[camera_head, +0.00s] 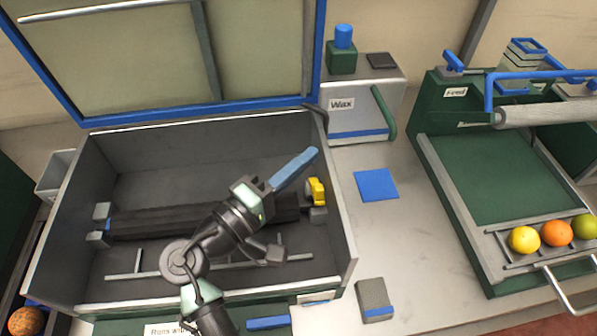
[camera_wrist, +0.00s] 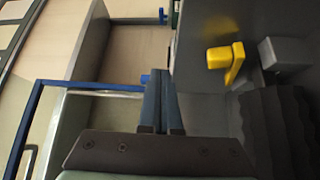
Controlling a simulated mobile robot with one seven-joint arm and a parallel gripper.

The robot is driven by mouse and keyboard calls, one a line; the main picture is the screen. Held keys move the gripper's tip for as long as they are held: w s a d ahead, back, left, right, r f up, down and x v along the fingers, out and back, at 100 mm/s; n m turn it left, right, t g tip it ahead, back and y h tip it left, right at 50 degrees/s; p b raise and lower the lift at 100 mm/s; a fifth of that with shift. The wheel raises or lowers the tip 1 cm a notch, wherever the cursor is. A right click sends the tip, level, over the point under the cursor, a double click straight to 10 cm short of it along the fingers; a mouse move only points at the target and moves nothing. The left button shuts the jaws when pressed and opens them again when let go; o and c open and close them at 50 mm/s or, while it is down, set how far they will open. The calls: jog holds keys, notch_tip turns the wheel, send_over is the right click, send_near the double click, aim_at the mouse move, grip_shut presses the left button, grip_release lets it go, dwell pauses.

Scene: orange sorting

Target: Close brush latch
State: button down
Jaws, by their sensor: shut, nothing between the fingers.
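The yellow brush latch (camera_head: 316,191) sits at the right end of the dark brush roller (camera_head: 150,222) inside the open grey box. In the wrist view the yellow latch (camera_wrist: 222,57) stands out from the grey wall, to the right of my fingertips and apart from them. The ridged dark brush (camera_wrist: 278,130) shows at lower right there. My gripper (camera_head: 312,154) has blue fingers pressed together and empty, just above and left of the latch in the head view. It also shows in the wrist view (camera_wrist: 160,78). My arm hides part of the brush.
The box's blue-framed lid (camera_head: 110,117) stands open behind. A wax unit (camera_head: 360,95) stands right of the box, with a blue pad (camera_head: 376,185) on the counter. A green tray (camera_head: 490,180) with several fruits is further right. The box's right wall (camera_head: 337,190) rises beside the latch.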

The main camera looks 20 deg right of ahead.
jog(key=a+f, duration=0.2)
jog(key=a+f+b, duration=0.1)
jog(key=a+f, duration=0.1)
jog(key=a+f+b, duration=0.1)
jog(key=a+f, duration=0.1)
jog(key=a, duration=0.1)
jog(key=shift+w+a, duration=0.1)
jog(key=shift+w, duration=0.15)
jog(key=shift+a+f+b, duration=0.2)
jog(key=shift+a+b, duration=0.1)
jog(key=shift+a, duration=0.15)
